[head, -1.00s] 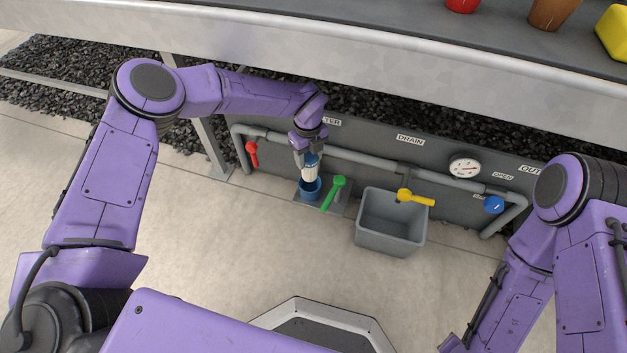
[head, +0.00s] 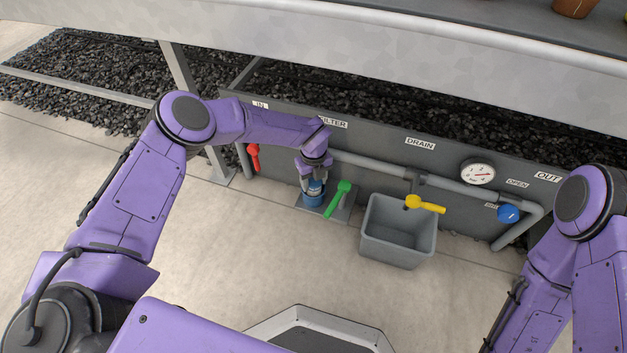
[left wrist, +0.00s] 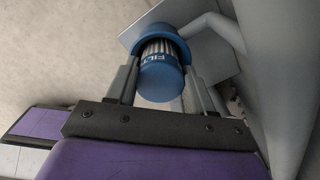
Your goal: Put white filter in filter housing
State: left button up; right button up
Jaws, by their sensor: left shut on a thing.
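The white filter (left wrist: 158,47) is pleated, with a blue end cap lettered "FILT". The left wrist view shows it between the two fingers of my left gripper (left wrist: 160,66), which is shut on it. The filter's far end is inside the rim of the blue filter housing (left wrist: 150,32); a short band of white pleats shows outside. In the head view my left gripper (head: 314,174) points down over the housing (head: 312,201), which stands on a grey plate by the panel. How deep the filter sits is hidden. My right gripper is out of view.
A grey bin (head: 398,251) stands under a yellow handle (head: 425,204). A gauge (head: 478,171) and blue knob (head: 508,214) are farther right. The front floor is clear.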

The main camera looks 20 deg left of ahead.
pick_arm(q)
jog(key=o, duration=1.1)
notch_tip(320, 180, up, 11)
jog(key=p, duration=0.5)
jog(key=s+a+f+m+t+y, duration=0.25)
jog(key=s+a+f+m, duration=0.3)
jog(key=s+m, duration=0.5)
jog(key=s+a+f+m+t+y, duration=0.1)
jog(key=s+a+f+m+y, duration=0.4)
jog(key=s+m, duration=0.5)
jog(key=s+a+m+h, duration=0.2)
jog(key=s+m+h, duration=0.2)
jog(key=s+m, duration=1.2)
jog(key=shift+s+a+m, duration=0.3)
jog(key=shift+s+m, duration=0.1)
jog(key=shift+m, duration=0.25)
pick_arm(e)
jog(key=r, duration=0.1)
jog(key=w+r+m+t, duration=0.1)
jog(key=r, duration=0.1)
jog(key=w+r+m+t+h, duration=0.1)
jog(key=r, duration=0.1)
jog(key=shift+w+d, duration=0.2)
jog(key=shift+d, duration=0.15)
